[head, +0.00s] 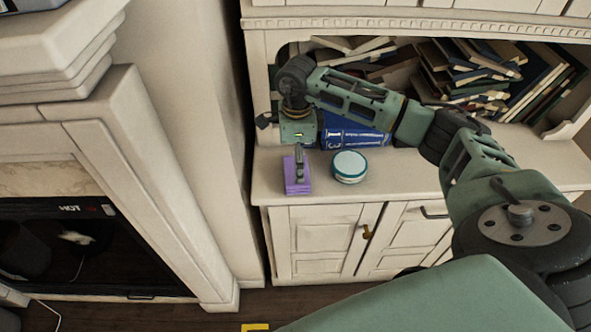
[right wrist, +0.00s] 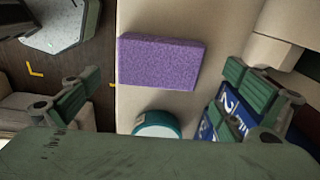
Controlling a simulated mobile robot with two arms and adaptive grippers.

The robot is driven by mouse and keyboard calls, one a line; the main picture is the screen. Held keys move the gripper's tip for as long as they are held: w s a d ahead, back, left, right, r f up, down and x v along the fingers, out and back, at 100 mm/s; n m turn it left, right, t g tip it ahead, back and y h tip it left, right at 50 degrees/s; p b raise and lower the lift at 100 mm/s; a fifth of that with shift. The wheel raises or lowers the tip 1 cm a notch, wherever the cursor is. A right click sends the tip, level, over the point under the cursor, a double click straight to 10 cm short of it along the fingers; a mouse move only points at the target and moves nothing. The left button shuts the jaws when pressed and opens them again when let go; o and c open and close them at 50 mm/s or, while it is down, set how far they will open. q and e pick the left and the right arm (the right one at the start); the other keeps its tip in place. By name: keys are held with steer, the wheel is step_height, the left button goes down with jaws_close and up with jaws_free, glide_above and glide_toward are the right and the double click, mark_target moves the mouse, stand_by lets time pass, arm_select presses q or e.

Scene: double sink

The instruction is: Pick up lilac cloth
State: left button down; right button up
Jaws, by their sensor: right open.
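The lilac cloth (head: 290,183) is a small, thick, folded purple block on the cabinet counter near its left front edge. In the right wrist view the cloth (right wrist: 160,60) lies ahead, between the lines of my two spread fingers. My right gripper (head: 299,158) points down over the cloth in the head view and hides part of it. In the right wrist view my right gripper (right wrist: 163,75) is open, with nothing between its fingers. I cannot tell whether a finger touches the cloth. My left gripper is not in view.
A round tin with a teal rim (head: 349,166) stands close to the right of the cloth. A blue book (head: 350,138) is behind it, and several leaning books (head: 470,70) fill the shelf. A fireplace (head: 90,240) is at the left. The counter's right part looks clear.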

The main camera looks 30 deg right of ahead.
step_height(320, 180, down, 4)
steer(key=shift+w+r+p, duration=0.1)
steer(key=shift+p, duration=0.4)
steer(key=shift+f, duration=0.3)
steer(key=shift+c, duration=0.5)
steer(key=c, duration=0.7)
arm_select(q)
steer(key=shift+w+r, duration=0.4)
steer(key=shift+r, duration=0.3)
arm_select(e)
steer(key=shift+r, duration=0.1)
